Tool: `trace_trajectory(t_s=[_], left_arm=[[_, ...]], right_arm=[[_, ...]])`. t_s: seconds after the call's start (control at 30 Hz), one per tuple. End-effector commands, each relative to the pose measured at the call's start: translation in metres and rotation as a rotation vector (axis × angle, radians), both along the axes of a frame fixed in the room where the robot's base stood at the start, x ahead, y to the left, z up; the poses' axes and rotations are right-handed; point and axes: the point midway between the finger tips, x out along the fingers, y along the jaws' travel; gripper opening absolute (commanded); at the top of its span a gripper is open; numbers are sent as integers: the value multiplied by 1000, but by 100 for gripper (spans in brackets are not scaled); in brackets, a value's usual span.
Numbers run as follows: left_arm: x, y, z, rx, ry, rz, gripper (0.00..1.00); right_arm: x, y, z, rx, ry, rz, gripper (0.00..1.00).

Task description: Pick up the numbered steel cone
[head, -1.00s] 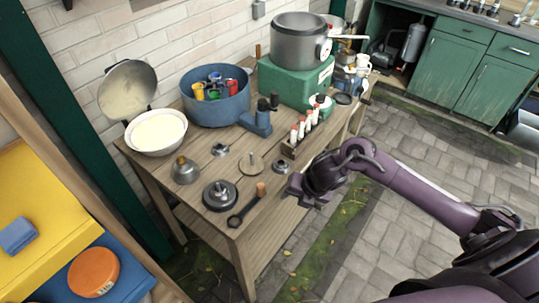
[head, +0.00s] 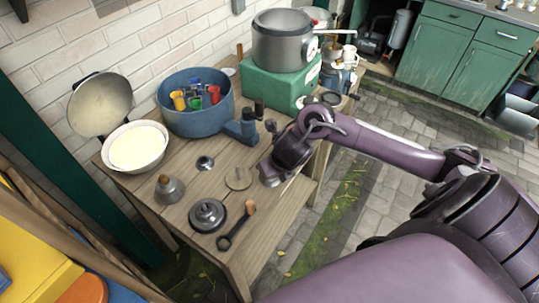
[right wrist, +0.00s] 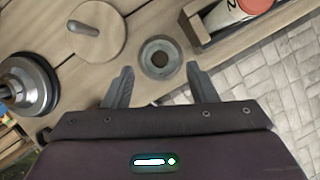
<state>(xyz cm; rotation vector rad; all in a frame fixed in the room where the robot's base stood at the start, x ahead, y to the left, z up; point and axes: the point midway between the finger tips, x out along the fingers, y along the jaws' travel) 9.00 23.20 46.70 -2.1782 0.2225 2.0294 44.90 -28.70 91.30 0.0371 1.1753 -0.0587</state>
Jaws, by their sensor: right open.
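My right gripper (head: 268,180) is over the front edge of the wooden table. In the right wrist view it (right wrist: 159,68) is open and empty, with a small round steel piece (right wrist: 159,57) just beyond and between its fingertips. That piece has a dark central hole and is a possible cone; in the head view my gripper hides it. A bell-shaped steel piece with a brass top (head: 169,189) stands further left. A small steel piece with a central knob (head: 205,162) lies behind. I can read no number on any of them. My left gripper is out of view.
A wooden disc with a peg (right wrist: 97,30) lies left of the steel piece. A stacked steel disc piece (head: 207,214) and a dark wrench-like tool (head: 236,226) are near the front.

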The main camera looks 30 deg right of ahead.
Motion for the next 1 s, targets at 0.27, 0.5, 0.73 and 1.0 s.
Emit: trace_trajectory(t_s=[0.27, 0.5, 0.73, 1.0], left_arm=[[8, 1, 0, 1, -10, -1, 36], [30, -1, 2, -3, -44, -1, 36], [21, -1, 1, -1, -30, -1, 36], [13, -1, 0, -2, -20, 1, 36]], right_arm=[[12, -1, -27, 1, 1, -2, 52], [12, -1, -27, 1, 0, -2, 48], [12, -1, -27, 1, 0, -2, 24], [12, -1, -28, 0, 3, -2, 22]])
